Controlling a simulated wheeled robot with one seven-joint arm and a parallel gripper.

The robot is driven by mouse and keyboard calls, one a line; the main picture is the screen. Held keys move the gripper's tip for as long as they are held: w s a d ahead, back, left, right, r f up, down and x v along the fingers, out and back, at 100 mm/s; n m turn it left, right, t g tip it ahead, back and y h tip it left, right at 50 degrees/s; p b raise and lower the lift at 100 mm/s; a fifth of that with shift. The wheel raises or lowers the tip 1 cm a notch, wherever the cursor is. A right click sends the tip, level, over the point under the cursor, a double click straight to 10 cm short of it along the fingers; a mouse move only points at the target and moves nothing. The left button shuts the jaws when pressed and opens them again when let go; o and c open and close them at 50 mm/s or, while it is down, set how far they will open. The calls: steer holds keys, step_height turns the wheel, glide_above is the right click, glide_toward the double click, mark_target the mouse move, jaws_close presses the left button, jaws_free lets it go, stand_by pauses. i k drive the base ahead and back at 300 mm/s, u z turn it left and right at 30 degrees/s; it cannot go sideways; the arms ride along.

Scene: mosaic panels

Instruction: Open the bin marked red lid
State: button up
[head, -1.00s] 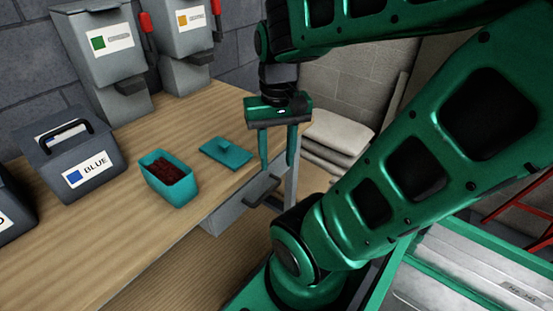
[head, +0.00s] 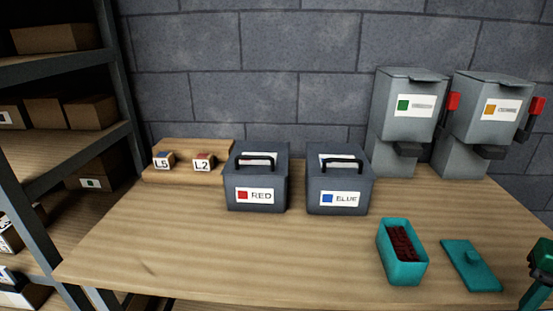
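The bin marked RED (head: 257,181) is a dark grey box with a black handle on its top and a white label with a red square. It stands toward the back of the wooden table, left of a matching bin marked BLUE (head: 338,183). Its lid looks closed. My gripper (head: 536,292) shows only partly at the lower right edge of the head view, far right of the bin. Its fingertips are cut off or unclear, so I cannot tell how wide it is.
A teal box (head: 402,268) with dark red contents and its teal lid (head: 471,265) lie on the table's right. Two grey dispensers (head: 404,125) stand behind. Small blocks L5 (head: 163,161) and L2 (head: 203,162) sit on a wooden stand. A shelf (head: 120,145) is at left. The front-left tabletop is clear.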

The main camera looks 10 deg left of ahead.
mark_target(247, 158)
steer(key=z, duration=1.85)
steer(key=k, duration=1.35)
steer(key=u, duration=1.85)
steer(key=i, duration=0.45)
steer(key=u, duration=0.15)
